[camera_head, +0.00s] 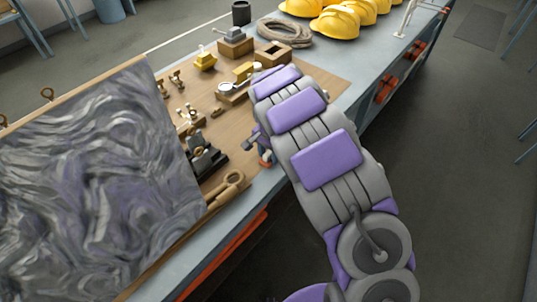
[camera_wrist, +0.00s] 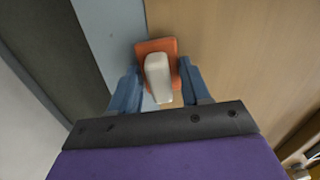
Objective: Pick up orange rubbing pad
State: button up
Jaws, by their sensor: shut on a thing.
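The orange rubbing pad (camera_wrist: 152,46) has a pale white handle (camera_wrist: 157,72) and shows in the wrist view between my gripper's two blue fingers. My gripper (camera_wrist: 158,84) is shut on the pad. The pad is over or at the border of the grey table edge and the wooden board; I cannot tell whether it touches the surface. In the head view my arm hides most of my gripper, and a small orange part of the pad (camera_head: 265,160) shows beside the arm near the table's front edge.
A wooden board (camera_head: 225,115) on the table holds small brass parts and a black device (camera_head: 205,158). A wooden-handled tool (camera_head: 226,187) lies at its front edge. A grey marbled sheet (camera_head: 95,180) stands at left. Yellow helmets (camera_head: 336,22) and coiled rope (camera_head: 285,33) are at the back.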

aim_at(269, 152)
notch_tip(269, 152, up, 4)
jog(key=shift+f+p, duration=0.25)
jog(key=shift+p, duration=0.15)
jog(key=s+d+r+p, duration=0.1)
jog(key=s+d, duration=0.3)
jog(key=s, duration=1.1)
jog(key=shift+s+d+r, duration=0.15)
jog(key=shift+s+d, duration=0.05)
